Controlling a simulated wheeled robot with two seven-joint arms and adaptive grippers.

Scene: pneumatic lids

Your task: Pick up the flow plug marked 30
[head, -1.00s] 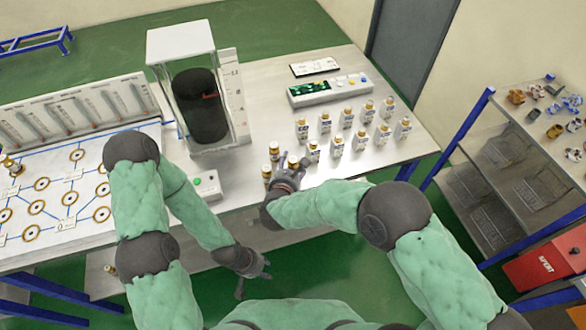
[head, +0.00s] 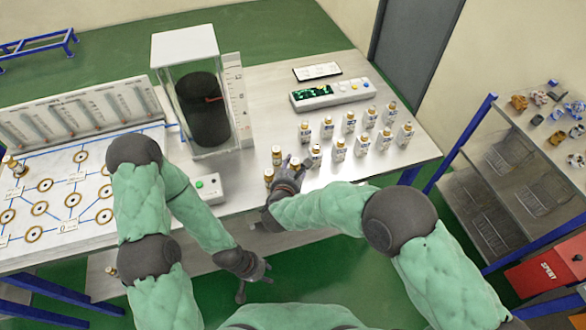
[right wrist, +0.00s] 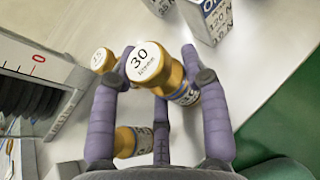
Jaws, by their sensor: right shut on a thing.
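The flow plug marked 30 (right wrist: 143,62) shows in the right wrist view, a gold plug with a white top, between the purple-grey fingers of my right gripper (right wrist: 160,70). In the head view my right gripper (head: 287,176) is at the front of the table, shut on this plug (head: 294,161). I cannot tell whether the plug is clear of the table. A plug marked 35 (right wrist: 103,60) stands close beside it, and another gold plug (right wrist: 128,142) is partly hidden by the fingers. My left gripper (head: 252,274) is empty and open, below the table's front edge.
A clear column with a dark cylinder (head: 205,110) and a green-button box (head: 208,187) are to the left. A control panel (head: 333,95) lies behind. The table between is clear.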

